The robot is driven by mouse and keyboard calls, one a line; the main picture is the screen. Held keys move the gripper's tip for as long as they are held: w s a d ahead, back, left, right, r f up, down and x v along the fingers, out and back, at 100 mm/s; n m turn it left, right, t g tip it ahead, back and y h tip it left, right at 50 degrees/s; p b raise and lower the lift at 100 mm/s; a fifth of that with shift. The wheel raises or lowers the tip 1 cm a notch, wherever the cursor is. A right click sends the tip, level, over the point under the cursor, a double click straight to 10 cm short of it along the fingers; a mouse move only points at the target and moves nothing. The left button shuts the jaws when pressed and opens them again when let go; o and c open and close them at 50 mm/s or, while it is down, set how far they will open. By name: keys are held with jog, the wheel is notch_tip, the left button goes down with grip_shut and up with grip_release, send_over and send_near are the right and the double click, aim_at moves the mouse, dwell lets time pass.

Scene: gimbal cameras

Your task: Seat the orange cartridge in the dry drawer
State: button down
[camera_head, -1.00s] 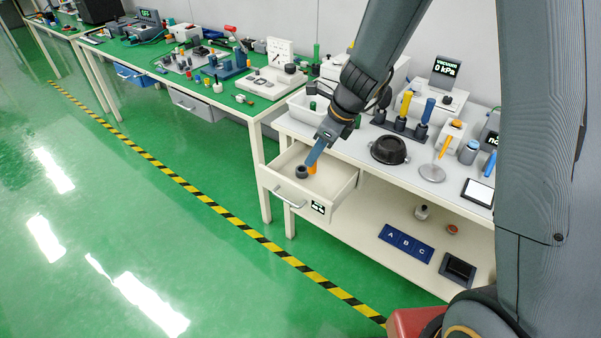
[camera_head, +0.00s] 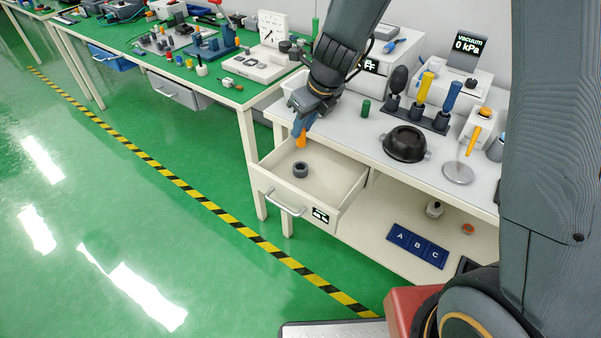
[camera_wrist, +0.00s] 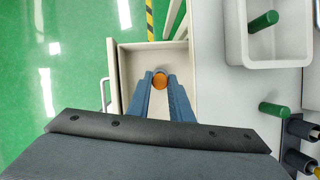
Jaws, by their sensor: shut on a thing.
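The orange cartridge (camera_head: 300,140) is held between the fingertips of my gripper (camera_head: 302,128), which is shut on it. In the wrist view the cartridge (camera_wrist: 160,81) shows as a round orange end between the two blue-grey fingers. The drawer (camera_head: 268,181) is pulled open under the right bench, with a small dark display on its front. A dark round holder with a hole (camera_head: 300,170) stands on the drawer floor. The cartridge appears above the drawer, apart from the holder in the head view.
A white bin (camera_wrist: 240,50) with a green cylinder stands on the bench beside the drawer. The drawer floor around the holder is clear.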

jog(key=f+b, duration=0.1)
jog(key=w+f+b, duration=0.1)
jog(key=shift+w+f, duration=0.2)
jog(key=shift+f, duration=0.2)
jog(key=b, duration=0.6)
send_over(297, 166)
jog(key=s+d, duration=0.2)
jog(key=shift+w+a+f, duration=0.1)
jog(key=shift+a+f, duration=0.05)
jog(key=shift+f, duration=2.3)
jog(key=shift+w+a+f, duration=0.1)
jog(key=shift+f, duration=2.3)
jog(key=shift+f, duration=0.1)
jog(key=c, duration=1.6)
grip_release()
jog(key=p+v, duration=0.5)
jog(key=v, duration=0.7)
jog(key=shift+p, duration=0.35)
